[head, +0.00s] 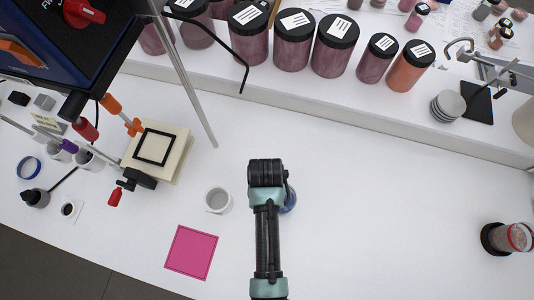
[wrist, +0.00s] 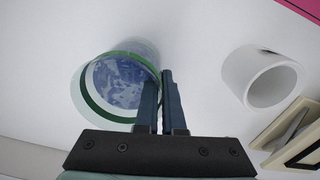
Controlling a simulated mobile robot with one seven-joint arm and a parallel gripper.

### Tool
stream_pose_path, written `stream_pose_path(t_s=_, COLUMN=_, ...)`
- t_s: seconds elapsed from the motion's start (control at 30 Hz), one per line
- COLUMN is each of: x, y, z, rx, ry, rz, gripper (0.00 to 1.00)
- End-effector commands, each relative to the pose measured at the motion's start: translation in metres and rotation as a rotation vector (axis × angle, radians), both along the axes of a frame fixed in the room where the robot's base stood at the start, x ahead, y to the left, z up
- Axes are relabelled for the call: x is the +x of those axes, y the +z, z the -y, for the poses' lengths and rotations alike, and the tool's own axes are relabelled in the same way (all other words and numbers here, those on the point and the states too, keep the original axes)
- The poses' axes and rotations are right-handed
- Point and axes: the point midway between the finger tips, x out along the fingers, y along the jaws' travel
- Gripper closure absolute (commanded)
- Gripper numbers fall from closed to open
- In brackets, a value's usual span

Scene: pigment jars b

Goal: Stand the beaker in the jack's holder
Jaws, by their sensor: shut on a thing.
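The beaker (wrist: 122,82) is clear with a green rim and blue-patterned contents. In the head view only a bluish sliver of the beaker (head: 291,198) shows beside my arm. My gripper (wrist: 160,85) is shut on the beaker's wall at its right side in the wrist view. I cannot tell whether the beaker's base touches the table. The jack (head: 172,165) stands at the left with a cream top. Its holder, a black square frame (head: 154,132), lies on that top and looks empty. The frame also shows in the wrist view's lower right corner (wrist: 306,150).
A white cup (head: 218,201) stands between my arm and the jack; it also shows in the wrist view (wrist: 262,78). A pink square (head: 192,252) lies in front. A metal rod (head: 188,85) slants behind the jack.

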Motion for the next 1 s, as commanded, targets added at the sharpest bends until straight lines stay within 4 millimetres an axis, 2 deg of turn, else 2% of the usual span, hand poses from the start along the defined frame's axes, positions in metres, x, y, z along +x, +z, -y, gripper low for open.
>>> stream_pose_path(t_s=0.2, x=0.001, y=-0.003, z=0.000, rx=0.000, ry=0.000, rz=0.002, gripper=1.00)
stream_pose_path(t_s=0.3, x=0.000, y=-0.003, z=0.000, rx=0.000, ry=0.000, rz=0.001, gripper=0.80)
stream_pose_path(t_s=0.4, x=0.000, y=-0.003, z=0.000, rx=0.000, ry=0.000, rz=0.000, gripper=0.64)
stream_pose_path(t_s=0.77, x=0.000, y=0.003, z=0.000, rx=0.000, ry=0.000, rz=0.001, gripper=0.64)
stream_pose_path(t_s=0.87, x=0.001, y=0.012, z=0.000, rx=0.000, ry=0.000, rz=0.003, gripper=0.64)
stream_pose_path(t_s=1.0, x=0.002, y=0.037, z=0.000, rx=0.000, ry=0.000, rz=0.006, gripper=0.64)
